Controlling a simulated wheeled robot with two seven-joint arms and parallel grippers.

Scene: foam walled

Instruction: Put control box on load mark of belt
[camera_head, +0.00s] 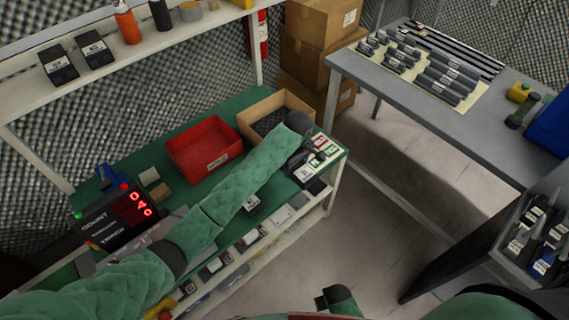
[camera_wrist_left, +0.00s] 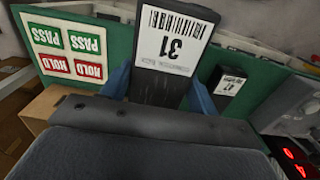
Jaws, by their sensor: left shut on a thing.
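My left gripper (camera_head: 297,160) is at the right end of the green bench, low over its front edge. In the left wrist view, its blue fingers (camera_wrist_left: 160,92) are shut on a dark control box (camera_wrist_left: 150,88) with a white barcode label reading 31, upside down in that view. The held box's label also shows in the head view (camera_head: 304,172). I cannot tell whether the box still touches the bench. A dark part of my right arm (camera_head: 328,298), possibly its gripper, shows at the bottom of the head view. The belt and its load mark are not identifiable.
PASS and HOLD cards (camera_wrist_left: 68,50) lie beside the held box. Another dark box labelled 47 (camera_wrist_left: 231,84) is nearby. A red bin (camera_head: 203,147) and cardboard tray (camera_head: 250,118) stand behind my arm. A grey table (camera_head: 420,105) is at right, with open floor between.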

